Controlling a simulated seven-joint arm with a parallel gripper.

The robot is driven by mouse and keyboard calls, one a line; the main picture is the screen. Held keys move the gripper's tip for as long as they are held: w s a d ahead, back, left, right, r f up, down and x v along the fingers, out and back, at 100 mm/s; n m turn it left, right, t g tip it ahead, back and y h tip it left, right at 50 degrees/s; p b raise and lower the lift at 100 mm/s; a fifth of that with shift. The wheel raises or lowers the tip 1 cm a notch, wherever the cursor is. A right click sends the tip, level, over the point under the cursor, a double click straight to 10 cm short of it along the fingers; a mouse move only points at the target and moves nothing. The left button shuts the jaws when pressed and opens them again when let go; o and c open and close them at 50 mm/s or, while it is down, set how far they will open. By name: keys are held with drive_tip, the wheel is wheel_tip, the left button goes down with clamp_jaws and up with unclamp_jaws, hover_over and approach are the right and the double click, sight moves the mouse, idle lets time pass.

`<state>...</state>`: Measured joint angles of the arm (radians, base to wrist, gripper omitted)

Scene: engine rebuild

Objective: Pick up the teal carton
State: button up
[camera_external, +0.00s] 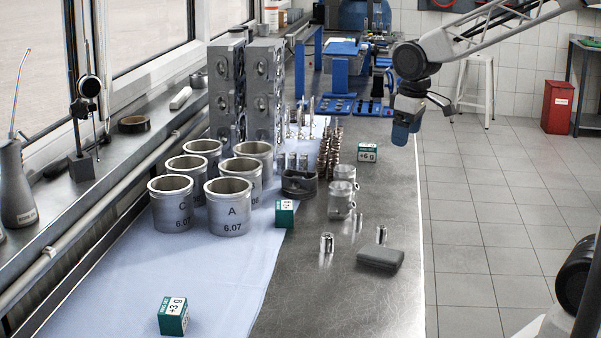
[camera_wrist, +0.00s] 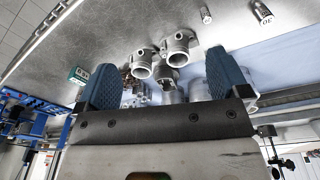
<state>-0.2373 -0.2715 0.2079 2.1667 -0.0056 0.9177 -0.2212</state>
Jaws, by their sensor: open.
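Several views of teal-and-white cartons show: one labelled "+6 g" (camera_external: 367,153) stands at the bench's far right edge, one (camera_external: 284,214) stands by the grey cylinders, and one labelled "+3 g" (camera_external: 173,316) stands on the blue cloth in front. My gripper (camera_external: 405,125) hangs in the air above and to the right of the far carton, apart from it. In the wrist view, its two blue fingers (camera_wrist: 167,82) are spread with nothing between them. A teal carton (camera_wrist: 78,75) shows there just left of the left finger. Which carton the task means I cannot tell.
Engine blocks (camera_external: 227,90) and blue racks (camera_external: 350,105) are behind.

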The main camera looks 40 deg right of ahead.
drive_tip(key=w+a+f+n, duration=0.3)
drive_tip(key=w+a+f, duration=0.3)
drive_tip(key=w+a, duration=0.5)
drive_tip(key=n+g, duration=0.1)
drive_tip(key=n, duration=0.2)
hover_over(284, 205)
drive_tip(key=f, duration=0.7)
drive_tip(key=shift+s+a+f, duration=0.1)
drive_tip(key=shift+s+f, duration=0.1)
drive_tip(key=shift+f, duration=0.15)
drive_tip(key=shift+f, duration=1.15)
drive_tip(key=shift+f, duration=0.15)
drive_tip(key=shift+w+f, duration=0.2)
drive_tip(key=shift+f, duration=2.25)
drive_tip(key=c, duration=1)
